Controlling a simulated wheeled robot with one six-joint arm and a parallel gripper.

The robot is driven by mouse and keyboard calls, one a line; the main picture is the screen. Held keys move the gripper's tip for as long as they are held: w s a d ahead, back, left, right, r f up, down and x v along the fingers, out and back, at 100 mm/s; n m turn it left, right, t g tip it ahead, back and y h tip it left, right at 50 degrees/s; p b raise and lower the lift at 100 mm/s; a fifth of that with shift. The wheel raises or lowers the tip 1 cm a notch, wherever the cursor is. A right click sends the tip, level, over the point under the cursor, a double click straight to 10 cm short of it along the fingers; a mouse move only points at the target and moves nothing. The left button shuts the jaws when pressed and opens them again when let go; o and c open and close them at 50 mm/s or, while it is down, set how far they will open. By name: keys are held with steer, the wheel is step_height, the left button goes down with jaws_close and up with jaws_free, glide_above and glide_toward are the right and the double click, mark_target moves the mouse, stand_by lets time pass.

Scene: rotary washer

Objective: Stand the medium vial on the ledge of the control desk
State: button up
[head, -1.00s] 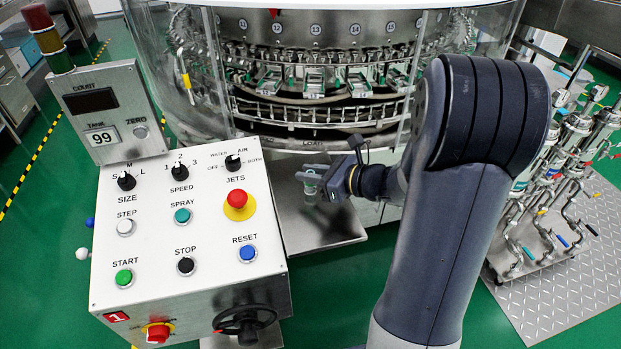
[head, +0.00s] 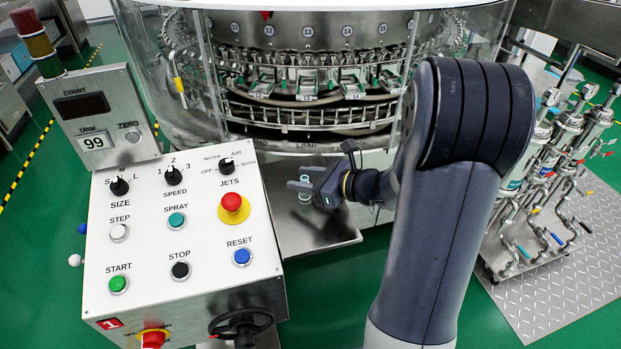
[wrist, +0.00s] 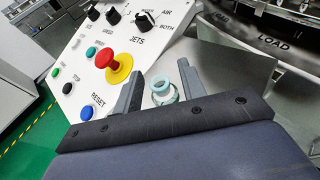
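A small clear glass vial (head: 305,190) with a pale bluish rim is upright over the steel plate in front of the washer. It also shows in the wrist view (wrist: 163,90), between my two fingers. My gripper (head: 304,187) is open around it, with a narrow gap visible beside the glass in the wrist view (wrist: 160,92). The vial's base is hidden, so its contact with the plate cannot be told. The white control desk (head: 150,240) stands left of my gripper, with its sloped button panel facing me. Its ledge is not clearly distinguishable.
The steel plate (head: 325,232) lies below my gripper and is mostly bare. The red emergency button (head: 232,203) sticks up from the desk near my gripper. The glass-walled washer (head: 310,80) is behind. Pipework with valves (head: 555,170) stands at right.

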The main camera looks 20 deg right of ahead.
steer(key=shift+r, duration=0.3)
steer(key=p+v, duration=0.1)
steer(key=v, duration=1.1)
steer(key=shift+f, duration=0.1)
stand_by(0.8)
